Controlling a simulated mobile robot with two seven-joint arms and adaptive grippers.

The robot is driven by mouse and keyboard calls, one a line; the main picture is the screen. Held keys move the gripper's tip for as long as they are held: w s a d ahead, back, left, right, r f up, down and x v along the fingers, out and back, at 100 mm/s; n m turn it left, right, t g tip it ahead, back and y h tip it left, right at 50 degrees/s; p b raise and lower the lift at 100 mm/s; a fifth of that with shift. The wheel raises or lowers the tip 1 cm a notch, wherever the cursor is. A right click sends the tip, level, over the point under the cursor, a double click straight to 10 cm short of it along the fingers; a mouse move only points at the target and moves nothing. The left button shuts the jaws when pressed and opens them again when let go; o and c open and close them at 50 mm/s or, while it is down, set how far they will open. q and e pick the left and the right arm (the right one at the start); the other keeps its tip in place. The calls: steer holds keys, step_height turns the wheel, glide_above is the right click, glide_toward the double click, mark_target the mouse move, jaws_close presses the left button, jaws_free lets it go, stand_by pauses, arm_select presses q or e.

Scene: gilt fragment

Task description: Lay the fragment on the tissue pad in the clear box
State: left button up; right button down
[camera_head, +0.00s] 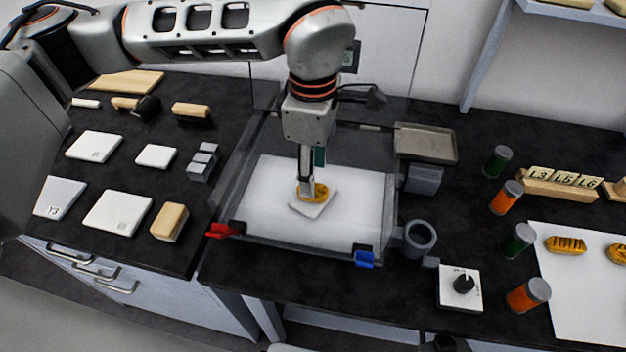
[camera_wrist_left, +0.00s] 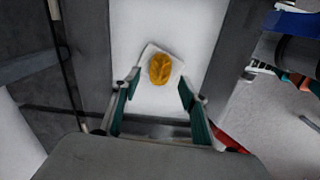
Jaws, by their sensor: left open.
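The gold fragment (camera_head: 320,190) lies on the small white tissue pad (camera_head: 316,211) inside the clear box (camera_head: 386,218). My right gripper is not in view.
The box has a white floor, with a red clip (camera_head: 224,230) and a blue clip (camera_head: 364,259) at its front. A grey ring (camera_head: 419,237) and a grey block (camera_head: 424,180) stand right of it. White tiles (camera_head: 117,212) lie left. Capped tubes (camera_head: 518,240) stand further right.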

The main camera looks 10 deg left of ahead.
arm_select(q)
step_height(320, 180, up, 8)
steer(key=shift+f, duration=0.1)
stand_by(0.6)
